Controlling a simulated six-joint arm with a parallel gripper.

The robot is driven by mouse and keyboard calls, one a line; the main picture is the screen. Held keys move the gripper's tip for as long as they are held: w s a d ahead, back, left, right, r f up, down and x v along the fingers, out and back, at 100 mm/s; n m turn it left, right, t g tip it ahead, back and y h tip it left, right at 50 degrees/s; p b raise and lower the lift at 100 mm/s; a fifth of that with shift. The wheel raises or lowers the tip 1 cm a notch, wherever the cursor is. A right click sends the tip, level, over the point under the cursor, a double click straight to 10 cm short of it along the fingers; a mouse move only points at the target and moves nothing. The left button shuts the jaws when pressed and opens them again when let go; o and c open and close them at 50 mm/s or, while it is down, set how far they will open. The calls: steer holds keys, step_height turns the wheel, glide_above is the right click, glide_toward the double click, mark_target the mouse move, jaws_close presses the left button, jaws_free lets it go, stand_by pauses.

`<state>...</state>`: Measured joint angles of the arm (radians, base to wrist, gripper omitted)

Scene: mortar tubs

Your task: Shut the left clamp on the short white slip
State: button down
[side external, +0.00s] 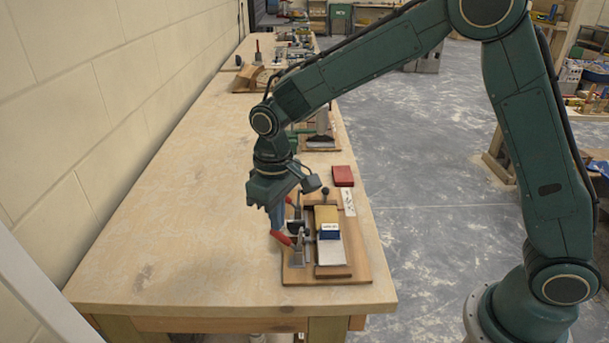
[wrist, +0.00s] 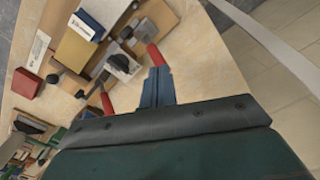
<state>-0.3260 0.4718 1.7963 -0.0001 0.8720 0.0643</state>
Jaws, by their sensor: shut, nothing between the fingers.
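A wooden fixture board (side external: 357,268) lies near the bench's front edge, with metal clamps along its left side. One red clamp handle (side external: 281,238) sticks out at the front left; it also shows in the wrist view (wrist: 156,54). A second red handle (wrist: 107,103) sits farther back. My gripper (side external: 277,222) is shut and empty; its blue fingertips (wrist: 156,70) are close to the front handle, contact unclear. A white piece (side external: 332,252) lies in the fixture in front of a blue block (side external: 330,232) and a yellow block (side external: 326,215). I cannot tell which clamp is the left one.
A white printed strip (side external: 348,202) lies along the board's right side, and a red box (side external: 343,176) stands behind it. Similar fixtures stand farther back on the bench. The bench left of the board is clear up to the block wall (side external: 80,90).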

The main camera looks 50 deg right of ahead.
steer(key=shift+a+f, duration=0.1)
steer(key=shift+f, duration=0.15)
steer(key=shift+w+a+f, duration=0.1)
steer(key=shift+w+f, duration=0.05)
steer(key=shift+f, duration=0.25)
steer(key=shift+w+a+f, duration=0.1)
steer(key=shift+w+f, duration=0.05)
stand_by(0.4)
steer(key=shift+w+a+f, duration=0.1)
steer(key=shift+f, duration=0.25)
steer(key=shift+w+a+f, duration=0.1)
steer(key=shift+f, duration=0.1)
steer(key=shift+r, duration=3.55)
steer(key=shift+r, duration=0.1)
